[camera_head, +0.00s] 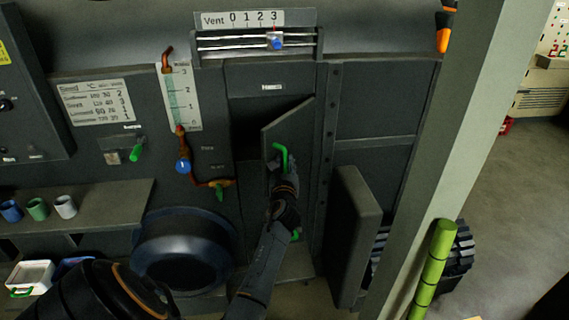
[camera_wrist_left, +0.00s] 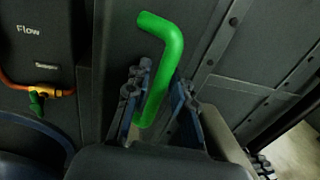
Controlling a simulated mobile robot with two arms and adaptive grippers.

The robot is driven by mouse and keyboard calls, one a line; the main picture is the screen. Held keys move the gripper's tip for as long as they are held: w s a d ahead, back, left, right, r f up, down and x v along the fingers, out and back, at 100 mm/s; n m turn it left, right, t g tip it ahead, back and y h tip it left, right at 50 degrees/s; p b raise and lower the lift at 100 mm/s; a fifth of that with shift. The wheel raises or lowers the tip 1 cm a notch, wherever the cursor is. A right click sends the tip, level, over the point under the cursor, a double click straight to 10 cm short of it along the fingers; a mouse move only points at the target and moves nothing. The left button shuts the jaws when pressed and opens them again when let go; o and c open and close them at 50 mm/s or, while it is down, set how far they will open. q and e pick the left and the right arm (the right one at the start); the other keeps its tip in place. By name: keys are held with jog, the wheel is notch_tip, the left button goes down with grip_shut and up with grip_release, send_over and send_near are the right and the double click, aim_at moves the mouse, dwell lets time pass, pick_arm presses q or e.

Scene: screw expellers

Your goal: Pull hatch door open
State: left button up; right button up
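The hatch door (camera_head: 300,128) is a dark grey panel in the machine's front, standing ajar with its left edge swung out and a dark gap beside it. A bent green handle (camera_head: 282,155) is on it. The handle fills the middle of the left wrist view (camera_wrist_left: 165,65). My left gripper (camera_head: 283,168) is at the handle, and its fingers (camera_wrist_left: 160,100) stand apart on either side of the handle's lower part. A gap shows between the handle and the right finger. The fingertips are small and partly hidden in the head view. My right gripper is not in view.
Another dark door (camera_head: 357,235) stands open at the lower right. A pale post (camera_head: 470,140) and a lime-green cylinder (camera_head: 433,270) are farther right. A round dark tub (camera_head: 183,250) and a shelf with cups (camera_head: 65,206) are left. A red-brown pipe with a green valve (camera_head: 219,192) runs left of the hatch.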

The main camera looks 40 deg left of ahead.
pick_arm(q)
jog(key=shift+c, duration=0.4)
jog(key=c, duration=0.4)
grip_shut()
jog(key=shift+w+d+f, duration=0.1)
jog(key=shift+d, duration=0.05)
